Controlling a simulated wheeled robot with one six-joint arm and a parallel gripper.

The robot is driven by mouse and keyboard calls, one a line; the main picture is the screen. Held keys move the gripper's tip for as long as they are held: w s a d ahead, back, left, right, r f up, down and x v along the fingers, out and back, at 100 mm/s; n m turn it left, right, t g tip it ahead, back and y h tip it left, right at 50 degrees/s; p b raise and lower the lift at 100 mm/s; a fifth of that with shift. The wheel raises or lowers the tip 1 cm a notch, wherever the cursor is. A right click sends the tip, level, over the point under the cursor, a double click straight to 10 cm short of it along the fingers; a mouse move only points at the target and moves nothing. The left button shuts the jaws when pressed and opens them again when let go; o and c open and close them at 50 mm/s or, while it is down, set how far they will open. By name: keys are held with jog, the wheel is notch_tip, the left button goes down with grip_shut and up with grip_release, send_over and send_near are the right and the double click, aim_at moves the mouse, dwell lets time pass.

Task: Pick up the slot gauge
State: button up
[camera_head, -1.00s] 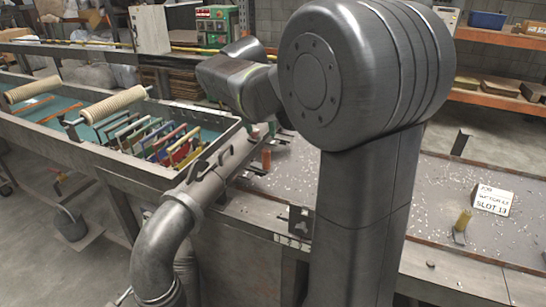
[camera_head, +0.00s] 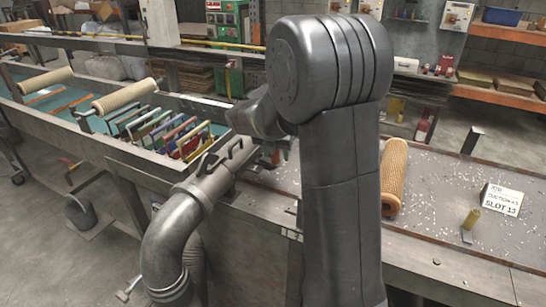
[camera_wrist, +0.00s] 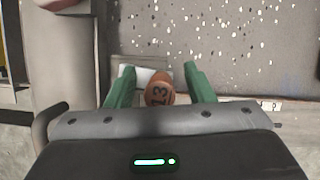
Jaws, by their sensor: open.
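The slot gauge (camera_wrist: 158,95) shows in the wrist view as an orange-brown round handle marked 13, with a pale flat piece (camera_wrist: 135,76) beside it on the grey bench. My gripper (camera_wrist: 160,84) is open, its two green fingers on either side of the handle. A gap shows on the left; the right finger is close to it, and contact cannot be told. In the head view my gripper (camera_head: 272,153) is at the bench's left part, mostly hidden behind my arm, and the gauge cannot be made out there.
A sign reading SLOT 13 (camera_head: 502,199) and a yellow-handled piece (camera_head: 471,219) stand on the right of the bench. A perforated orange tube (camera_head: 394,178) lies right of my arm. Left are a trough with coloured frames (camera_head: 165,132) and a grey pipe (camera_head: 190,205).

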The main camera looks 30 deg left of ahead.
grip_shut()
